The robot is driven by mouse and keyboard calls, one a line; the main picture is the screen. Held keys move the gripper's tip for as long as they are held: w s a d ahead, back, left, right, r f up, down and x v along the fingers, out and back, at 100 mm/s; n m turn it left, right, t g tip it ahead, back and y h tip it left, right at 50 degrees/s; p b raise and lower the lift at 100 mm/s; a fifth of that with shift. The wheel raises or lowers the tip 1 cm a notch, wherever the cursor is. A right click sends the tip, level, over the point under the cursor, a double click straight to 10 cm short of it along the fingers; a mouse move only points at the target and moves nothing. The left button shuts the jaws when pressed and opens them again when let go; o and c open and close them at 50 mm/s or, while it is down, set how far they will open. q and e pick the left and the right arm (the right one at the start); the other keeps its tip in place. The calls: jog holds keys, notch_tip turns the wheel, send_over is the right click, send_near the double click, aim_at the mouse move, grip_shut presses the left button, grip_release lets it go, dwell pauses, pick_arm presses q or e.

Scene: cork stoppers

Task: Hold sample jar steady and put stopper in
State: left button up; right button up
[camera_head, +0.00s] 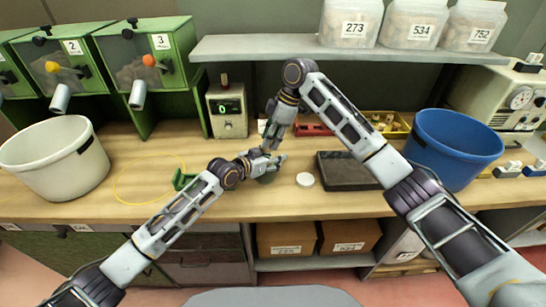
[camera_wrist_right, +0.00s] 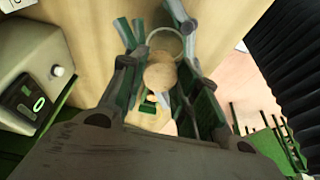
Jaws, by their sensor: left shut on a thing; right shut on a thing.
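The sample jar (camera_head: 267,177) stands on the wooden bench, mostly hidden behind my left gripper (camera_head: 274,162), which is shut on it. In the right wrist view its round glass rim (camera_wrist_right: 166,34) shows between the left gripper's fingers. My right gripper (camera_head: 269,138) comes down from above, just behind the left one. It is shut on the tan cork stopper (camera_wrist_right: 160,76), whose round face shows between its fingers. In that view the stopper appears beside the jar's mouth, not in it; the gap is hard to judge. The stopper is not clear in the head view.
A white disc (camera_head: 305,180) and a dark tray (camera_head: 346,171) lie to the right. A blue bin (camera_head: 453,145) stands farther right, and a white bin (camera_head: 53,160) at the left. A small device with a display (camera_head: 228,112) stands behind. A shelf (camera_head: 345,49) hangs above.

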jog(key=shift+f, duration=0.75)
pick_arm(q)
jog(key=shift+s+d+r, duration=0.1)
jog(key=shift+r, duration=0.1)
pick_arm(e)
jog(key=shift+s+d+f, duration=0.1)
jog(key=shift+s+f, duration=0.05)
jog(key=shift+f, duration=0.8)
pick_arm(q)
jog(key=shift+f, duration=0.15)
jog(key=shift+c, duration=0.7)
pick_arm(e)
jog(key=o, duration=0.8)
jog(key=shift+r, duration=0.2)
pick_arm(q)
jog(key=shift+f, duration=0.15)
jog(key=shift+c, duration=0.2)
pick_arm(e)
jog(key=shift+r, duration=0.15)
